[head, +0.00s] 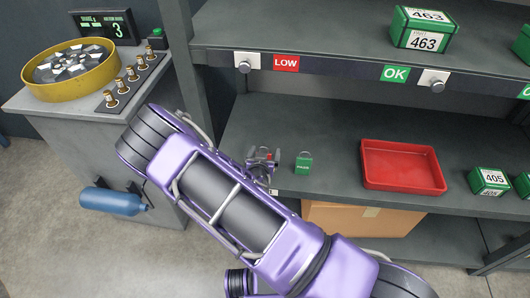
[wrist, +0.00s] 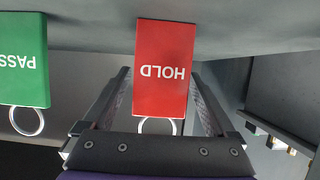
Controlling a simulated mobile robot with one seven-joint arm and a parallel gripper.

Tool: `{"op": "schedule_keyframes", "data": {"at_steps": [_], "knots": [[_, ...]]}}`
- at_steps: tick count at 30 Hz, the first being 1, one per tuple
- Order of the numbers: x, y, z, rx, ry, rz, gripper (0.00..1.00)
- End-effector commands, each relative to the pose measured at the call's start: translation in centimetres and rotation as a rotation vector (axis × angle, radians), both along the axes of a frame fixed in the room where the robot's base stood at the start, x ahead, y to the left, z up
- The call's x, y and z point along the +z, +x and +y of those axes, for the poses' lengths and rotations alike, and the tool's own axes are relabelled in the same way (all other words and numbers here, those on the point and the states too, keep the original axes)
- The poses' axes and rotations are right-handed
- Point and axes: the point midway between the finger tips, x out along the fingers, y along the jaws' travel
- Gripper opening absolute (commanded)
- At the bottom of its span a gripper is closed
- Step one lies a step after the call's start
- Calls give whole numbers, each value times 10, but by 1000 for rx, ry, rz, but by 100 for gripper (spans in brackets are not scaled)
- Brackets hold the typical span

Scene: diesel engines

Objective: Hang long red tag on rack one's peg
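The red tag (wrist: 163,75), lettered HOLD and with a metal ring at one end, shows in the wrist view between my gripper's (wrist: 161,78) two fingers. Narrow gaps seem to separate the fingers from the tag's sides, so my gripper looks open around it. In the head view, my gripper (head: 262,160) is over the lower shelf, and only a little red shows there. Two round pegs on white plates, a left peg (head: 243,66) and a right peg (head: 437,87), stick out from the upper shelf's front edge. Both are bare. Rack numbers are not readable.
A green PASS tag (head: 303,164) is close to my gripper on the lower shelf (head: 335,128). A red tray (head: 400,183) and green 405 box (head: 489,181) are farther right. A LOW label (head: 286,63) and OK label (head: 395,73) mark the upper shelf's edge.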

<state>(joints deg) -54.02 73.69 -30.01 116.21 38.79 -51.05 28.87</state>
Motion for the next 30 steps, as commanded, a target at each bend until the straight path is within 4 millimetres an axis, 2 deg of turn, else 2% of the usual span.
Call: {"op": "schedule_keyframes", "data": {"at_steps": [11,30], "knots": [[3,-2,2,3,-2,1,91],[62,-132,28,4,2,1,91]]}}
